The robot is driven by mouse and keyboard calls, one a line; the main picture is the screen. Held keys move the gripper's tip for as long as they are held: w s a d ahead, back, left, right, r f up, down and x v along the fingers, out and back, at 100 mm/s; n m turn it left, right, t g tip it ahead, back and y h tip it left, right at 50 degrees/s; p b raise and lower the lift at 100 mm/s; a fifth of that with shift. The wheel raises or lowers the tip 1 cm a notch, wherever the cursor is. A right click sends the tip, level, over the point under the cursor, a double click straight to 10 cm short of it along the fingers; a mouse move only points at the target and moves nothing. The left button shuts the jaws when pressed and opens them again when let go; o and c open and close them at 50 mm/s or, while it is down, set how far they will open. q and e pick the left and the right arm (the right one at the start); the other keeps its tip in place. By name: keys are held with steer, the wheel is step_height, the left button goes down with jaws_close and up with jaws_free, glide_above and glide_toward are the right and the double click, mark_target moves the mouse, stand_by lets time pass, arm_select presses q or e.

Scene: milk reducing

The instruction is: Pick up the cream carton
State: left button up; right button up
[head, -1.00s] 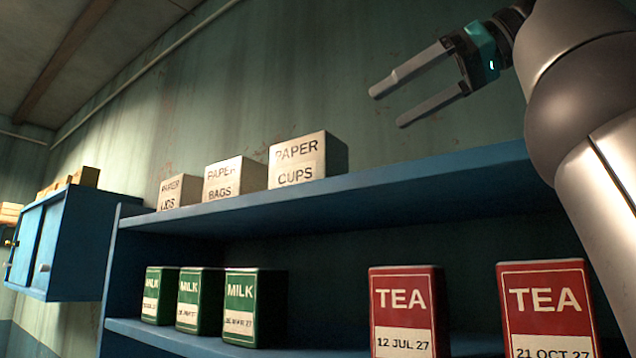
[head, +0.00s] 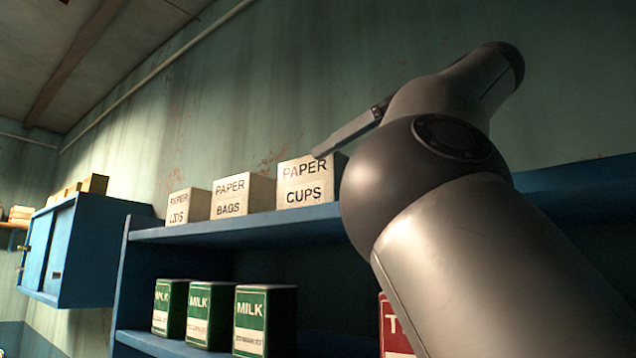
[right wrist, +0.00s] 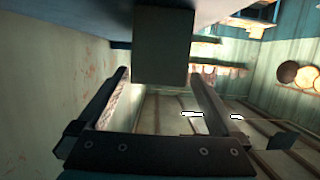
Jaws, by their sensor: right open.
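No carton with a readable CREAM label shows in either view. My right gripper (right wrist: 159,77) is open, with its two fingers spread apart. In the right wrist view a dark block (right wrist: 163,42) lies ahead between the fingers; it is probably the PAPER CUPS box (head: 306,192), but its label is not visible there. In the head view one finger overlaps the top of that box; my arm hides the other finger, and I cannot tell whether they touch. Green MILK cartons (head: 262,325) stand on the lower shelf. My left gripper is not in view.
PAPER BAGS (head: 240,200) and PAPER LIDS (head: 188,208) boxes stand left of the cups box on the blue upper shelf (head: 240,228). A red TEA carton (head: 392,330) is mostly hidden by my arm. A blue wall cabinet (head: 85,255) is at left.

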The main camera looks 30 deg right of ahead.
mark_target(326, 168)
steer(key=p+x, duration=0.2)
steer(key=x, duration=0.1)
steer(key=shift+w, duration=0.35)
steer(key=shift+w+a+f, duration=0.15)
steer(key=shift+w+f, duration=0.1)
steer(key=shift+w, duration=0.1)
steer(key=c, duration=1.4)
steer(key=shift+r, duration=0.2)
step_height(326, 168, up, 8)
steer(key=shift+f+p, duration=0.15)
steer(key=shift+p, duration=0.65)
steer(key=shift+r, duration=0.9)
